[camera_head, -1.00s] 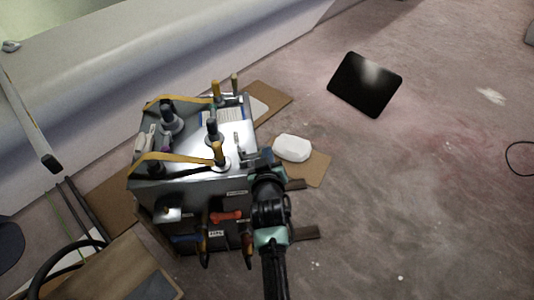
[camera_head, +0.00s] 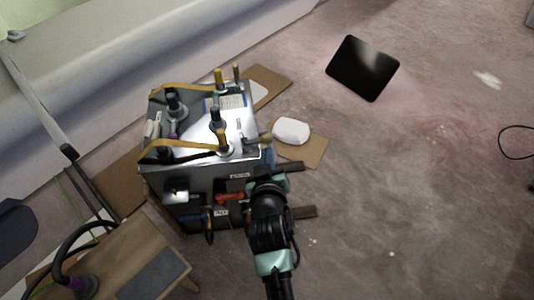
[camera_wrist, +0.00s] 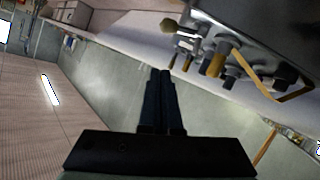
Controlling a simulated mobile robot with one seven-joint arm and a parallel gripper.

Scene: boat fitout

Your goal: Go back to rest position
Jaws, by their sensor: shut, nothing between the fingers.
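My arm (camera_head: 268,225) reaches up from the bottom of the head view, beside the right front corner of a metal tool box. My gripper shows in the wrist view (camera_wrist: 160,75), its two dark fingers together with nothing between them. The tool box (camera_head: 175,180) holds several upright tools with dark and yellow handles, and yellow straps cross its top. In the wrist view the box (camera_wrist: 225,25) is at the upper right, apart from the fingers. In the head view my fingertips are hidden behind the arm or cannot be made out.
A white rounded object (camera_head: 291,130) lies on cardboard (camera_head: 308,152) right of the box. A black panel (camera_head: 362,68) lies further back. A wooden crate (camera_head: 110,265) with a hose stands at the lower left. The pale hull (camera_head: 150,45) fills the back. The floor at right is mostly clear.

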